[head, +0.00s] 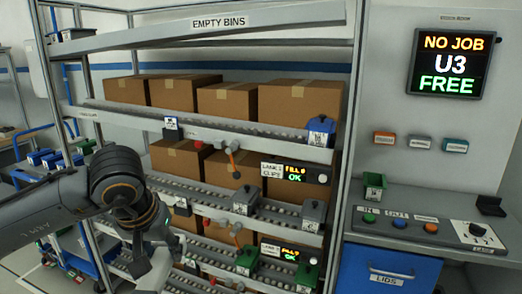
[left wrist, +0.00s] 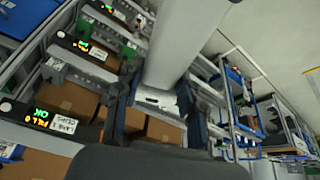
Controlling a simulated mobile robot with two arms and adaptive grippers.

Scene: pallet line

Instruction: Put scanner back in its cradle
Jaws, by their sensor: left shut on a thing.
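My left gripper (head: 150,268) is low at the left of the head view, in front of the rack. Its two dark fingers also show in the left wrist view (left wrist: 155,112), closed on a pale grey thing with a dark slot, which I take to be the scanner (left wrist: 156,97). Most of that thing is hidden by the fingers and wrist. A small black item (head: 490,205) lies at the right of the console; I cannot tell whether it is the cradle. No cradle shows clearly. My right gripper is not in view.
A flow rack holds brown cartons (head: 227,99) and several small bins, such as a blue one (head: 321,131). Right of it are a console (head: 440,238) with buttons, a green bin (head: 374,186), a blue LIDS drawer (head: 385,272) and a wall display (head: 450,54). Blue carts stand at left.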

